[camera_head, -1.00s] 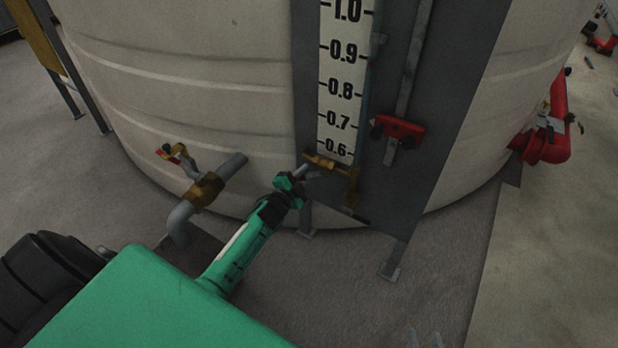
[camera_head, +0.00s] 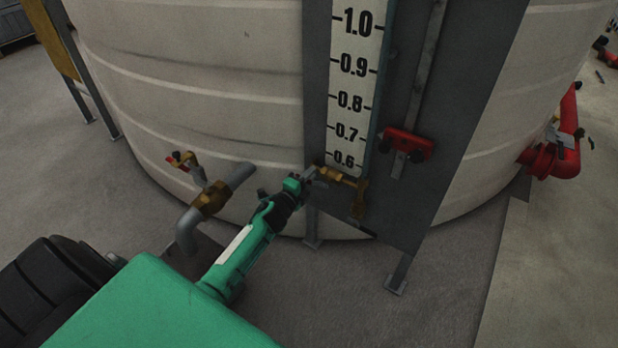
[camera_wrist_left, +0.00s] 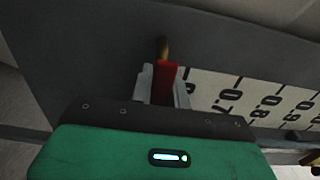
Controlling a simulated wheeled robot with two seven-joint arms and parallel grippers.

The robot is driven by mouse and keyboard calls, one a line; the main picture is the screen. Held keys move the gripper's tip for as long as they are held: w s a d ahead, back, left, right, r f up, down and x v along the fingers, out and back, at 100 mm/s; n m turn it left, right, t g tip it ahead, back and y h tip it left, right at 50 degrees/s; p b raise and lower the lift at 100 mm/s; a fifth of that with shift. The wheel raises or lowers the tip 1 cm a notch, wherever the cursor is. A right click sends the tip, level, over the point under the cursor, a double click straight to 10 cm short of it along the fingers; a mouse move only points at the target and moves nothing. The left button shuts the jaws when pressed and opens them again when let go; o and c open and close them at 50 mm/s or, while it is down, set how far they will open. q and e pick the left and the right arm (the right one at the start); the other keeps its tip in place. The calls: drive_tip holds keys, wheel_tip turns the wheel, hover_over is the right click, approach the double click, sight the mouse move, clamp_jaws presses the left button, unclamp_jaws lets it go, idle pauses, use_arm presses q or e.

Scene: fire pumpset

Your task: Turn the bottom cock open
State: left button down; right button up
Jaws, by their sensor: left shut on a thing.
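The bottom cock is a brass fitting (camera_head: 340,177) at the foot of the level gauge, below the 0.6 mark on the tank's dark panel. My left gripper (camera_head: 313,173) reaches it from the lower left. In the left wrist view, my left gripper's fingers (camera_wrist_left: 163,86) are shut on the cock's red handle (camera_wrist_left: 163,83). A brass stem (camera_wrist_left: 162,48) shows just beyond the handle. In the head view the handle is mostly hidden by the fingers. My right gripper is in neither view.
A grey pipe with a brass valve (camera_head: 210,199) and a small red-handled tap (camera_head: 182,160) stands left of my left gripper. A red bracket (camera_head: 407,144) sits right of the white gauge scale (camera_head: 352,95). Red piping (camera_head: 556,158) is far right. The floor at front right is clear.

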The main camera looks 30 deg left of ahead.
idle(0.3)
use_arm(q)
drive_tip(key=c, duration=1.3)
unclamp_jaws()
drive_tip(key=shift+c, duration=0.2)
